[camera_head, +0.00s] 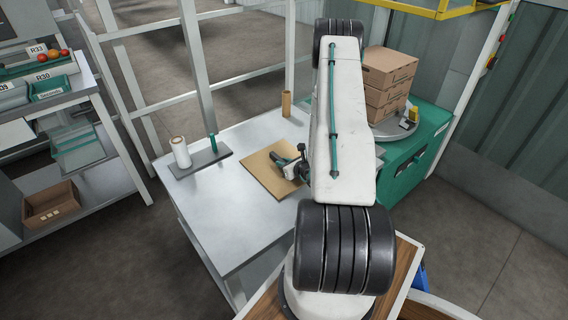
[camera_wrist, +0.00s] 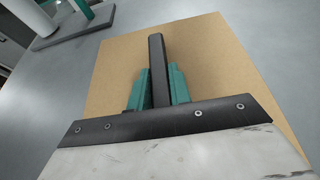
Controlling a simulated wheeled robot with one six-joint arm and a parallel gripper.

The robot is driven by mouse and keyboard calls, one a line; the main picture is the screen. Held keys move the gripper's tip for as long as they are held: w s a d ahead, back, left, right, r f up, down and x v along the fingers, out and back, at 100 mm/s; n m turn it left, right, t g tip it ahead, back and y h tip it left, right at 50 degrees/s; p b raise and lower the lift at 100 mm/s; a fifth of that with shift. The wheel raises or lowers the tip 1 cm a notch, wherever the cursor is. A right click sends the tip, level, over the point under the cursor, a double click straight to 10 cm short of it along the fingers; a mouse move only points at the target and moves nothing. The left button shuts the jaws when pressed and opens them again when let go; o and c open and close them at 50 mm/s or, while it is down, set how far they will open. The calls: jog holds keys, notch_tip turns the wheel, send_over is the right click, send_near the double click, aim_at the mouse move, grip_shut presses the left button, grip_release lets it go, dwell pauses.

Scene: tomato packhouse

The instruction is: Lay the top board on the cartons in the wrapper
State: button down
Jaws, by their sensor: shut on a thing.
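The top board (camera_head: 262,177) is a flat brown square sheet, lying on or just above the grey table; I cannot tell if it is lifted. It fills much of the wrist view (camera_wrist: 215,50). My gripper (camera_head: 300,160) is over the board's right part. In the wrist view its green fingers (camera_wrist: 158,85) are shut on a dark upright bar (camera_wrist: 157,60) that stands at the board's middle. The brown cartons (camera_head: 388,82) are stacked on the round grey turntable (camera_head: 398,130) of the green wrapper (camera_head: 405,158), behind and right of my arm. My arm hides part of the wrapper.
The grey table (camera_head: 215,215) also holds a white roll (camera_head: 181,152) and a green post (camera_head: 213,143) on a dark plate, and a brown tube (camera_head: 286,104). Shelves (camera_head: 60,115) stand at left. The wrapper's white mast (camera_head: 470,80) rises right of the cartons, with a yellow frame (camera_head: 440,10) above.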

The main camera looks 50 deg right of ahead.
jog(key=c, duration=1.3)
grip_release()
jog(key=shift+f, duration=0.1)
